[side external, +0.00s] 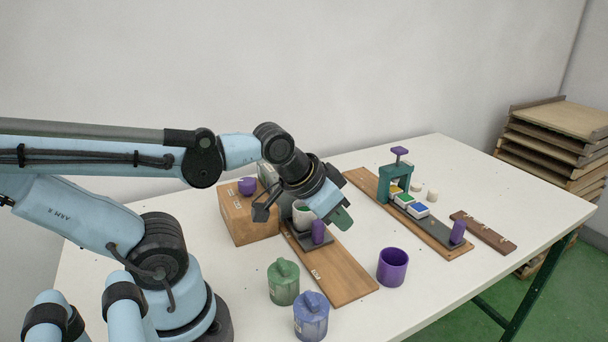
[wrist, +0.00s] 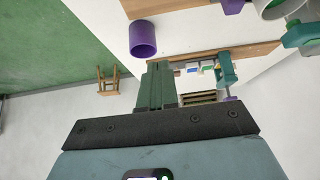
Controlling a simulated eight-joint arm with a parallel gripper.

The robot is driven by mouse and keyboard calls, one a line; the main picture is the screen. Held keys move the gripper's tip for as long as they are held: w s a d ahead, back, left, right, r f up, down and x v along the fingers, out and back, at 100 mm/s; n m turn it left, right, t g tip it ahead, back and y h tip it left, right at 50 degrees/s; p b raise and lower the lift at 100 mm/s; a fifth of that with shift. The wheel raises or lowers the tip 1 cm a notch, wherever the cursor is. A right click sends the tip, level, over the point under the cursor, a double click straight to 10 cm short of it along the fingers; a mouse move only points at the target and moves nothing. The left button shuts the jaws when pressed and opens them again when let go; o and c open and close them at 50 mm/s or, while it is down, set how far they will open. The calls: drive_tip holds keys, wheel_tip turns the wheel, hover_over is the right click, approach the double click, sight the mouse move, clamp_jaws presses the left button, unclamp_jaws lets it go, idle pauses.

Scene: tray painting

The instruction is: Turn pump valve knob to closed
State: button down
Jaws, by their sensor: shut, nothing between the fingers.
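A wooden box (side external: 246,218) stands at the left of the table with a small purple knob (side external: 247,186) on its top. This looks like the pump valve knob, but its setting is too small to read. My gripper (side external: 342,219) is tilted, with green fingers pressed together above the wooden board, to the right of the box and apart from the knob. The shut fingers also show in the wrist view (wrist: 157,84), with nothing between them. The wrist partly hides a grey body beside the box and a pale cup (side external: 302,214).
A purple cup (side external: 392,267), a green lidded jar (side external: 283,282) and a blue-violet lidded jar (side external: 311,316) stand near the front. A board (side external: 330,270) holds a purple post (side external: 319,232). A teal press (side external: 394,182) stands behind. The right front tabletop is clear.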

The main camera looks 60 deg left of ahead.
idle(0.3)
drive_tip(key=c, duration=1.4)
unclamp_jaws()
drive_tip(key=shift+a, duration=0.3)
drive_tip(key=shift+c, duration=0.2)
drive_tip(key=o, duration=0.6)
drive_tip(key=a+m, duration=0.1)
drive_tip(key=a, duration=0.1)
drive_tip(key=a+r+m+g+y, duration=0.2)
drive_tip(key=a+m, duration=0.1)
drive_tip(key=shift+a, duration=0.3)
drive_tip(key=shift+o, duration=0.2)
drive_tip(key=m+g+y, duration=0.2)
drive_tip(key=m+g, duration=0.4)
drive_tip(key=m, duration=0.5)
approach(247, 181)
drive_tip(key=shift+x, duration=4.3)
drive_tip(key=c, duration=0.8)
